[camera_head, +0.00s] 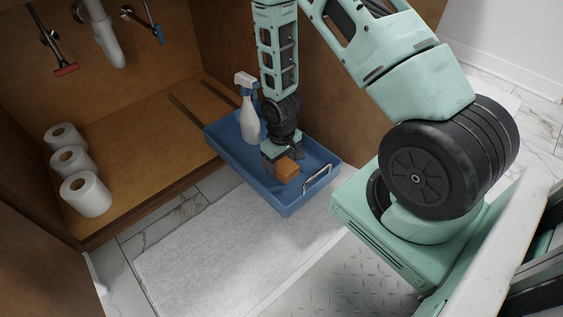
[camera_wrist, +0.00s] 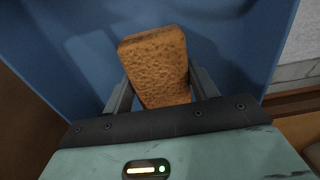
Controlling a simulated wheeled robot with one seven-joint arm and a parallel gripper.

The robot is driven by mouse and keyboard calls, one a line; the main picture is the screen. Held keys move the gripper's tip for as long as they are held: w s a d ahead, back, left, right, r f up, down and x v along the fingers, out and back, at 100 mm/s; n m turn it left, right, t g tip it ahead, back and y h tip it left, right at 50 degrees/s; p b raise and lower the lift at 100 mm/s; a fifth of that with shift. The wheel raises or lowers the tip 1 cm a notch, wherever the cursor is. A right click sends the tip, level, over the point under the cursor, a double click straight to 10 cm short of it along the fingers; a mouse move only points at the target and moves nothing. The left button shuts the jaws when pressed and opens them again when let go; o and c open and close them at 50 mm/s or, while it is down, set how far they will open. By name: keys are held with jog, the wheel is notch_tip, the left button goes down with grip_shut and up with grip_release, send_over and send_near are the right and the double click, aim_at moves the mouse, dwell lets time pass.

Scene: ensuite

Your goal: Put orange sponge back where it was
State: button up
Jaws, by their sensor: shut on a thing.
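The orange sponge (camera_head: 287,169) is at my gripper, over the front part of the blue tray (camera_head: 240,171). In the wrist view the sponge (camera_wrist: 160,62) stands between both fingers, with the tray's blue floor (camera_wrist: 95,55) behind it. My gripper (camera_wrist: 160,92) is shut on the sponge; it also shows in the head view (camera_head: 280,160), pointing down inside the tray's outline. I cannot tell whether the sponge touches the tray floor.
A white spray bottle (camera_head: 249,115) with a blue-and-white head stands in the tray, close left of my arm. The tray has a metal handle (camera_head: 317,179) in front. Toilet rolls (camera_head: 86,194) stand in the cabinet at left. A pale mat (camera_head: 220,245) lies on the floor.

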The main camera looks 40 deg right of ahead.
aim_at(281, 162)
jog(key=o, duration=0.9)
jog(key=shift+r, duration=0.15)
notch_tip(281, 162, up, 12)
jog(key=p, duration=0.8)
jog(key=a+r+n, duration=0.2)
jog(key=a+r, duration=0.6)
jog(key=s+a+r+n, duration=0.1)
jog(key=s+a+r, duration=0.3)
jog(key=s+r, duration=0.2)
jog(key=s+a+r+n, duration=0.2)
jog(key=s+a+r, duration=0.3)
jog(key=r, duration=0.1)
jog(key=s+a+r+n, duration=0.2)
jog(key=s+a+r, duration=0.3)
jog(key=s+r, duration=0.1)
jog(key=shift+s+a+y, duration=0.25)
jog(key=shift+s+y, duration=0.05)
jog(key=shift+s, duration=0.05)
